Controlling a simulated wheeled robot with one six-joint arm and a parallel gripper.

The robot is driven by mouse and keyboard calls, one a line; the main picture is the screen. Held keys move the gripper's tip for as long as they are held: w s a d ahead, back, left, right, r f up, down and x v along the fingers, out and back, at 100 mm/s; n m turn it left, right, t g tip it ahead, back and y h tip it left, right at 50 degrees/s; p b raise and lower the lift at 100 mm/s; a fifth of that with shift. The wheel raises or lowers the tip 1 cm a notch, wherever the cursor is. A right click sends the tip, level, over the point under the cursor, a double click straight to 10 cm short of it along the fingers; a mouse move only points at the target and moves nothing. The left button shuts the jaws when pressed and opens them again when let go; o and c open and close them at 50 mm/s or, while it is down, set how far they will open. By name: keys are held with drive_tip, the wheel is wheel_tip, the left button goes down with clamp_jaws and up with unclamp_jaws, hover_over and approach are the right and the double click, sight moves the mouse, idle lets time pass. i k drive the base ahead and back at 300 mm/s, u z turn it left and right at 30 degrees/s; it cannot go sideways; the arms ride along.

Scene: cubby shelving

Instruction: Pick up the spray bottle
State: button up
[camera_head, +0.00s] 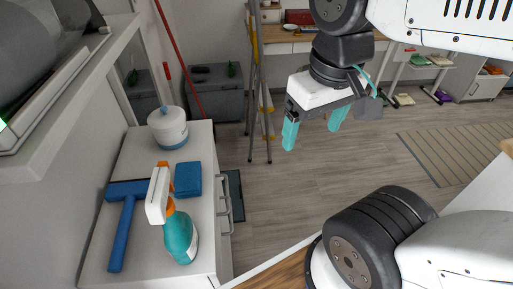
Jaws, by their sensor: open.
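The spray bottle (180,235) has a teal body with a light label and a white and orange spray head. It is on the white cabinet top (120,262) at the left, its head overlapping a blue squeegee-like tool in the picture. My gripper (312,133) has teal fingertips, which are apart with nothing between them. It hangs in the air to the upper right of the bottle, over the floor area and well clear of the cabinet.
Beside the bottle are a blue T-shaped tool (122,230), a blue block (187,179) and a white round canister (168,128). A ladder (256,90) and a red pole (178,60) stand behind. A wooden desk (285,36) is at the back. The middle floor is clear.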

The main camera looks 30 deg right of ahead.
sight(181, 236)
drive_tip(key=z, duration=0.05)
drive_tip(key=k, duration=0.5)
drive_tip(key=z, duration=0.9)
drive_tip(key=k, duration=1.25)
drive_tip(key=u, duration=2)
drive_tip(key=i, duration=0.5)
drive_tip(key=z, duration=0.05)
